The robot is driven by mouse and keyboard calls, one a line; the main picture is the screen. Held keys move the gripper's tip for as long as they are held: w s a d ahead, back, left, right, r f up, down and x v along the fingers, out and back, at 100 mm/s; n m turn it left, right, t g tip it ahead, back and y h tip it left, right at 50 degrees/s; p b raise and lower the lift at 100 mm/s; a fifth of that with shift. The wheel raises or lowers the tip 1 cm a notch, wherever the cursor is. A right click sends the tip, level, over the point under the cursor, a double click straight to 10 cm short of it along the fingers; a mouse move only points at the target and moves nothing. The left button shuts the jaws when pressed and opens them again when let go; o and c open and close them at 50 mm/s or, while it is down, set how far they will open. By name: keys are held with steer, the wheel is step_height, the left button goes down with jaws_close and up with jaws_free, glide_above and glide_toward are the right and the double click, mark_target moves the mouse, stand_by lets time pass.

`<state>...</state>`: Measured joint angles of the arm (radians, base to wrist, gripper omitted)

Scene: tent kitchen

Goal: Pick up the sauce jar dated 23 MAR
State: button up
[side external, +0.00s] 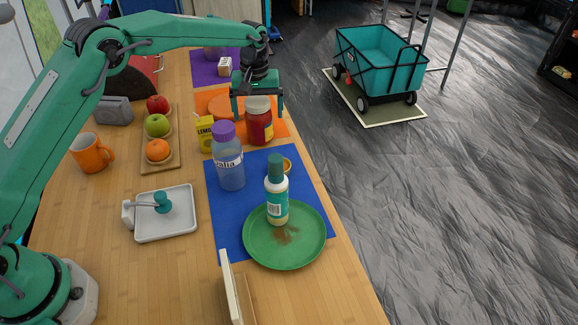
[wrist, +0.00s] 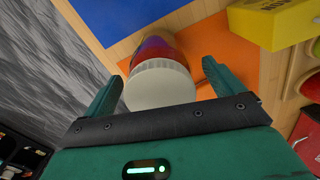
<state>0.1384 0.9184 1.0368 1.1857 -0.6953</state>
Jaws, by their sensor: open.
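A red sauce jar (side external: 259,125) with a pale lid stands upright on an orange mat (side external: 281,127). My gripper (side external: 257,108) is open above it, and its fingers straddle the lid in the side view. In the wrist view the jar's white lid (wrist: 160,85) lies between the two open fingers of my gripper (wrist: 163,88), with some of the red and purple body behind it. I cannot read a date on the jar in either view.
A yellow lemon carton (side external: 205,135) stands just left of the jar. A purple-capped bottle (side external: 228,165) is in front on the blue mat (side external: 215,205), with a green plate (side external: 262,250) bearing another bottle (side external: 277,200). The table's right edge is close to the jar.

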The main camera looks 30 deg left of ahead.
mark_target(257, 100)
stand_by(0.4)
steer(key=c, duration=1.4)
steer(key=shift+r, duration=0.1)
steer(key=shift+c, duration=0.6)
steer(key=shift+r, duration=0.15)
steer(key=shift+r, duration=0.5)
step_height(257, 100, up, 3)
steer(key=shift+f, duration=0.1)
steer(key=s+d+r, duration=0.7)
steer(key=d, duration=0.2)
steer(key=shift+s, duration=0.15)
steer(key=shift+f, duration=0.1)
